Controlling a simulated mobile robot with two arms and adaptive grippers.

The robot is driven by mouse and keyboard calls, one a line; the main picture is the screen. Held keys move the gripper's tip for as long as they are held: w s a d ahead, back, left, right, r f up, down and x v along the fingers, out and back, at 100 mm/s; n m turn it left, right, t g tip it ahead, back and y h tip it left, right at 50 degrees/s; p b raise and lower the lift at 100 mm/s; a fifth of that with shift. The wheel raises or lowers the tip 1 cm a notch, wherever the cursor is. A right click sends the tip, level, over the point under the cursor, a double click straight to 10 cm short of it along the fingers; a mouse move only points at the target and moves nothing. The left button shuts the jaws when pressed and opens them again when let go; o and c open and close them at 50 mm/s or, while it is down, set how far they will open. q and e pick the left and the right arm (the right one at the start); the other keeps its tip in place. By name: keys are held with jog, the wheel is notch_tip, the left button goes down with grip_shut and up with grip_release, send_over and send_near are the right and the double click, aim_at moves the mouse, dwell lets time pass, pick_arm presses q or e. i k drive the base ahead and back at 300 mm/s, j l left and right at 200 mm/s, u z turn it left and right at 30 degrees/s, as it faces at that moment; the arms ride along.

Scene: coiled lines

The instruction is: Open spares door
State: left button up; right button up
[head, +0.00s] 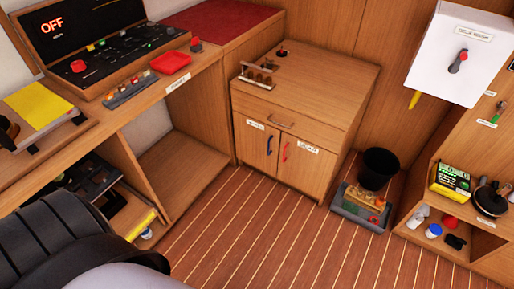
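A wooden cabinet (300,110) stands in the corner, with a drawer on top and two doors below. The left door (251,146) has a blue handle (269,145) and a small white label (255,125). The right door (305,170) has a red handle (285,151) and its own label (308,148). Both labels are too small for me to read, so I cannot tell which door is marked spares. Both doors and the drawer look shut. Neither of my grippers shows in the head view.
The plank floor (255,225) before the cabinet is clear. A black bin (378,168) and a grey tray (345,208) stand to its right. A desk with a panel marked OFF (85,40) runs along the left. Open shelving (440,243) with loose items is at the right.

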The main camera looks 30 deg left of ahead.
aim_at(258, 143)
jog(key=u, duration=0.85)
jog(key=i+j+u, duration=0.5)
jog(key=i+u, duration=0.3)
